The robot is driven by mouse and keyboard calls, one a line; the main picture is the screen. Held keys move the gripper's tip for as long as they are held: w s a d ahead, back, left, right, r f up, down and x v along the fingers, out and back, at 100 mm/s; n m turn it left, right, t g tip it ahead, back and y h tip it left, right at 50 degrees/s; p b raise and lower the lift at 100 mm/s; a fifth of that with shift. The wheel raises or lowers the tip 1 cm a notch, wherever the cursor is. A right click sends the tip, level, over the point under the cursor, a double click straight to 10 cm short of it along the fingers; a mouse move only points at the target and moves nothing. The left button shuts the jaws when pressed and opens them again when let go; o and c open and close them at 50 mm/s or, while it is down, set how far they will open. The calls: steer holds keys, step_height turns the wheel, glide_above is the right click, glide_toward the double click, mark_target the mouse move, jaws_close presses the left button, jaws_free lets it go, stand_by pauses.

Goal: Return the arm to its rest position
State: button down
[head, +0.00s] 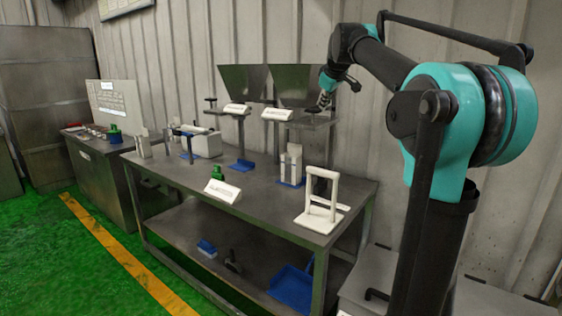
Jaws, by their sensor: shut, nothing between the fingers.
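My arm, teal and dark grey, rises at the right of the head view and reaches left over the far right part of the metal workbench (262,205). My gripper (323,103) hangs at the arm's end, small in the picture, in front of the right metal hopper (297,84) and above its stand. It is shut, with nothing seen in it. Its fingers are small and dark, so whether they touch the hopper's stand cannot be told.
A white frame-shaped holder (322,207) stands at the bench's right end. A white upright container (291,165) is behind it. The left hopper (243,82) stands at the back. A blue scoop-like tray (291,287) lies on the lower shelf. Green floor (85,270) is open at left.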

steer(key=s+d+f+m+g, duration=0.1)
steer(key=s+f+m, duration=0.1)
steer(key=s+f, duration=0.45)
steer(key=s+f+m, duration=0.1)
steer(key=s+f, duration=0.2)
steer(key=f, duration=0.7)
steer(key=s+d+f+m+g, duration=0.1)
steer(key=s+f+m, duration=0.1)
steer(key=s+f, duration=0.5)
steer(key=s+d+f+m+g, duration=0.1)
steer(key=s+f+m, duration=0.3)
steer(key=s+f, duration=1.9)
steer(key=shift+d+f+g+h, duration=0.4)
steer(key=shift+f+g, duration=0.25)
steer(key=shift+g, duration=0.15)
steer(key=shift+a, duration=0.1)
